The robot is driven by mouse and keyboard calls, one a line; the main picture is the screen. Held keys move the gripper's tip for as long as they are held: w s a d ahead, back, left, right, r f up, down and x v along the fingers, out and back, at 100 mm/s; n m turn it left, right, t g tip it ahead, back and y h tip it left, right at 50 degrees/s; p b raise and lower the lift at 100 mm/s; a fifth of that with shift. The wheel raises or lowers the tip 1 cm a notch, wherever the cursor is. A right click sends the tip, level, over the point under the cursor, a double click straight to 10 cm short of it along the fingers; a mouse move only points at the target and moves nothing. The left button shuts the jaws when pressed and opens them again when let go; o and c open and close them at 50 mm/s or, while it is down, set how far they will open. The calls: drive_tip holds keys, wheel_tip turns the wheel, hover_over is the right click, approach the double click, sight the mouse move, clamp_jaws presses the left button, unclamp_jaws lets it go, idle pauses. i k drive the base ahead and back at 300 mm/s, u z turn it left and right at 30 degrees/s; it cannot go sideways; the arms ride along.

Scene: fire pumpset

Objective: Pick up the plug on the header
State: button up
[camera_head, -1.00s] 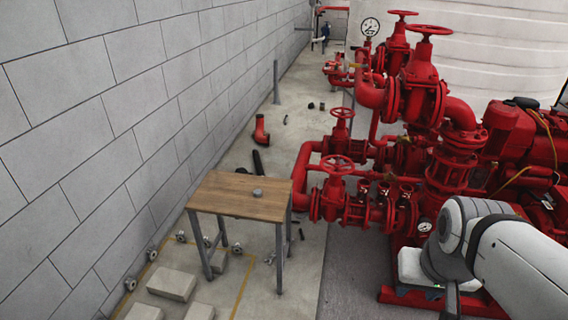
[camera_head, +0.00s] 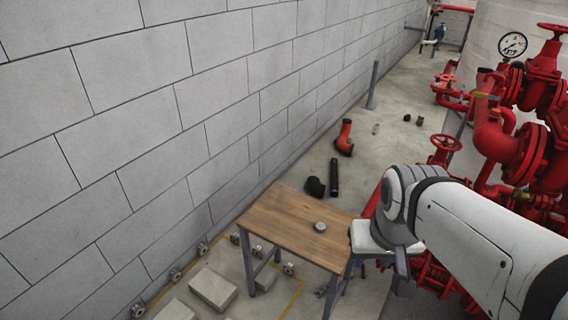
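A small grey round piece (camera_head: 320,227) lies on top of the wooden table (camera_head: 275,220); it may be the plug, but it is too small to tell. The red pipework (camera_head: 500,150), which may include the header, stands at the right and is partly hidden behind my arm. I cannot make out a plug on it. My gripper (camera_head: 402,280) points down just right of the table, beside its right edge and apart from the grey piece. Only a dark part of it shows below the white wrist, so its opening is hidden.
A grey block wall (camera_head: 150,130) runs along the left. A red elbow pipe (camera_head: 344,138) and a dark tube (camera_head: 334,178) lie on the floor behind the table. Pale blocks (camera_head: 212,288) lie at the front left. A pressure gauge (camera_head: 512,45) tops the pipework.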

sight(321, 226)
drive_tip(key=u, duration=0.05)
drive_tip(key=i, duration=0.9)
drive_tip(key=u, duration=0.05)
